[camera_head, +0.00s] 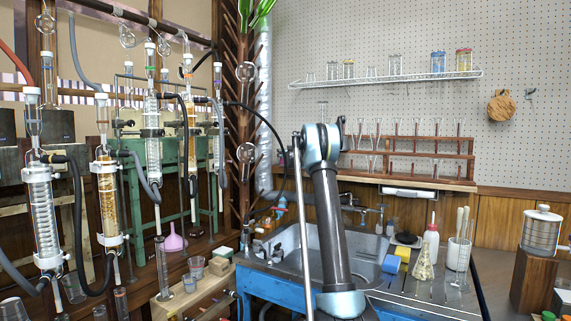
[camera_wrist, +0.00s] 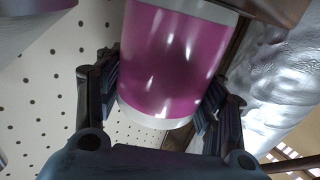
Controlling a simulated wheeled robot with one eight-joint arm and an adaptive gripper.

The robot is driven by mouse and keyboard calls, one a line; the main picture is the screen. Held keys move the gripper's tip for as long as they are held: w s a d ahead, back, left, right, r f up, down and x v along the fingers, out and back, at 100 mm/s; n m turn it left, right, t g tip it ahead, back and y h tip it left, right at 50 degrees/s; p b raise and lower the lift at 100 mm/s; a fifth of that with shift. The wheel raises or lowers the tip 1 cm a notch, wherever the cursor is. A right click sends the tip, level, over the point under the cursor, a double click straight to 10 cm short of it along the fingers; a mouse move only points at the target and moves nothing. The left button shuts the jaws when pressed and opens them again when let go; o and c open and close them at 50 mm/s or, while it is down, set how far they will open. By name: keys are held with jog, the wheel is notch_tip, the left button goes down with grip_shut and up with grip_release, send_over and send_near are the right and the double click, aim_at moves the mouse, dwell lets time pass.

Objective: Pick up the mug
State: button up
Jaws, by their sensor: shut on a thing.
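In the wrist view a magenta mug (camera_wrist: 172,58) with white bands at its ends fills the upper middle. My gripper (camera_wrist: 163,96) has its dark ribbed fingers pressed on both sides of the mug and is shut on it. The mug's upper part runs out of the picture, and no handle shows. In the head view my arm stands in front of the sink and rises towards the rack, but neither my gripper nor the mug can be made out there.
A perforated wall bears a wire shelf (camera_head: 385,79) of jars. Below is a wooden rack (camera_head: 430,146) of glass funnels. Glass columns (camera_head: 45,215) with hoses crowd the left. A sink (camera_head: 290,262) and a counter with a flask (camera_head: 423,266) and bottle (camera_head: 431,242) lie around my arm.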

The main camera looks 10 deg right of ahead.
jog(key=s+r, duration=0.1)
jog(key=s, duration=0.8)
jog(key=s+d+r, duration=0.1)
jog(key=s+r, duration=0.1)
jog(key=s, duration=0.7)
jog(key=shift+d+r, duration=0.15)
jog(key=shift+r, duration=0.1)
